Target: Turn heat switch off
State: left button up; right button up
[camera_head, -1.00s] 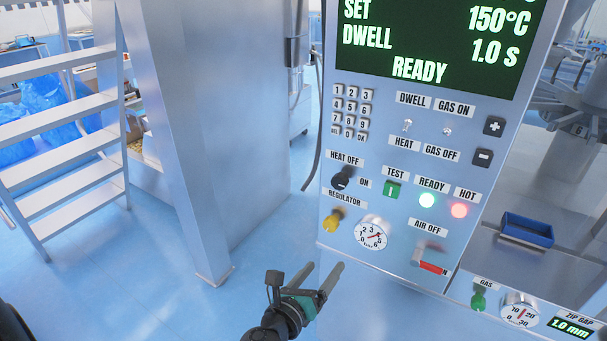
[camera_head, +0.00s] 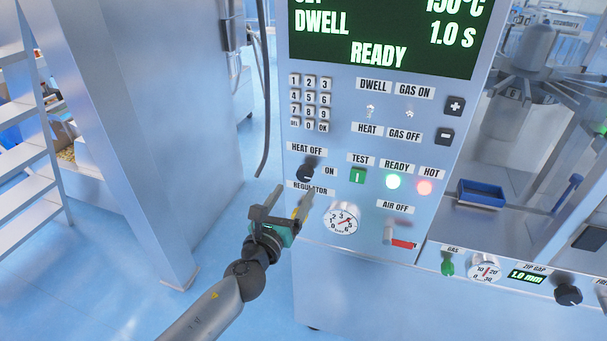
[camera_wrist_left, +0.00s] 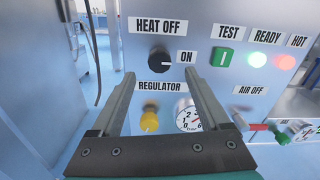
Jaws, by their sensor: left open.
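The heat switch (camera_head: 306,171) is a black rotary knob on the silver control panel, below the "HEAT OFF" label and left of the "ON" label. In the left wrist view the knob (camera_wrist_left: 160,60) shows its pale mark toward "ON". My left gripper (camera_head: 292,198) is open and empty, in front of the panel just below the knob. In the wrist view its two fingers (camera_wrist_left: 157,80) stand either side of the knob, apart from it. My right gripper is not in view.
The yellow regulator knob (camera_wrist_left: 149,119) and a round gauge (camera_head: 342,219) sit below the switch. A green test button (camera_head: 357,175) and a red-handled air lever (camera_head: 402,244) are to the right. A metal cabinet stands left, with clear blue floor between.

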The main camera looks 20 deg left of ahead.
aim_at(303, 177)
pick_arm(q)
jog(key=w, duration=0.4)
jog(key=w+b, duration=0.1)
jog(key=w, duration=0.2)
jog(key=shift+w+d, duration=0.2)
jog(key=shift+w, duration=0.15)
grip_shut()
dwell(0.4)
